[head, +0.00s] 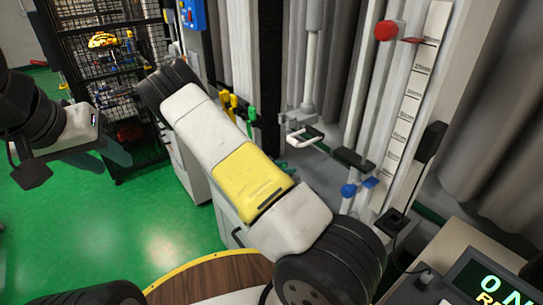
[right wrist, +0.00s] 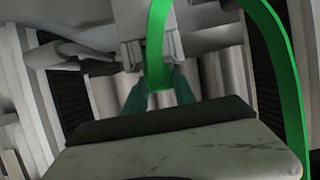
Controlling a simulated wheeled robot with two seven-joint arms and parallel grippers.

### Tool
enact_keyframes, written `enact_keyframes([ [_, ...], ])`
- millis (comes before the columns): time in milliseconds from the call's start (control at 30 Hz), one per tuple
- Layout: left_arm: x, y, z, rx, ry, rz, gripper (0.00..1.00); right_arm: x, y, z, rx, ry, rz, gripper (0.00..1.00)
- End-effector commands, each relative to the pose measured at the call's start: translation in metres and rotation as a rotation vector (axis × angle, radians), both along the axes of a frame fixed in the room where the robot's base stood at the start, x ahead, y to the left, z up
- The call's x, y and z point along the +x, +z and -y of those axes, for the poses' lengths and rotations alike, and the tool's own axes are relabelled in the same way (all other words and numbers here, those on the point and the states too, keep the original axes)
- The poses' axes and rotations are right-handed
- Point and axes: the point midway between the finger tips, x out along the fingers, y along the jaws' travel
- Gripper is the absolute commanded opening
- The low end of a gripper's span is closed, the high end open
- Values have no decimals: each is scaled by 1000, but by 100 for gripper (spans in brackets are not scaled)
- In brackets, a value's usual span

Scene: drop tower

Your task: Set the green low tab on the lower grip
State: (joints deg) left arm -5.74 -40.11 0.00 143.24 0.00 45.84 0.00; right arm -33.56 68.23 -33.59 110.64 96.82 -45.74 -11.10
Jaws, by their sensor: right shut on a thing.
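In the right wrist view, the green low tab (right wrist: 157,65) is a bright green bent strip whose end sits between the teal fingers. My right gripper (right wrist: 157,85) is shut on it. A green strip also curves down the right side of that view (right wrist: 286,80); I cannot tell where it joins. In the head view, my right forearm covers most of that hand, and the tab is not seen. My left gripper (head: 112,156) hangs at the left, away from the tower; its finger gap is unclear. I cannot clearly pick out the lower grip.
The tower has a scaled rail (head: 408,115), a red knob (head: 386,30), a blue knob (head: 348,190) and a white handle (head: 304,136). A dark wire-mesh rack (head: 110,75) stands at the back left. A display (head: 492,282) is at lower right. Green floor is open at left.

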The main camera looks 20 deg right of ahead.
Motion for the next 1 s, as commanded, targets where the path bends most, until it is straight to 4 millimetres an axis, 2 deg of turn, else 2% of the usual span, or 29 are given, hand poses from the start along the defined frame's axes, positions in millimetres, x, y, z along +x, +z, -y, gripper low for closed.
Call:
enact_keyframes([
  [233, 0, 0, 0, 0, 0, 0, 36, 0, -2, 0, 0, 0, 1, 0],
  [267, 0, 0, 0, 0, 0, 0, 36, 0, -2, 0, 1, 0, 1, 34],
  [367, 0, 0, 0, 0, 0, 0, 36, 0, -2, 0, 1, 0, 1, 54],
  [733, 0, 0, 0, 0, 0, 0, 36, 0, 2, 0, 1, -1, 2, 54],
  [867, 0, 0, 0, 0, 0, 0, 36, -4, 7, -15, 3, 2, 3, 54],
  [1000, 0, 0, 0, 0, 0, 0, 36, -13, 18, -40, 4, 3, 3, 54],
])
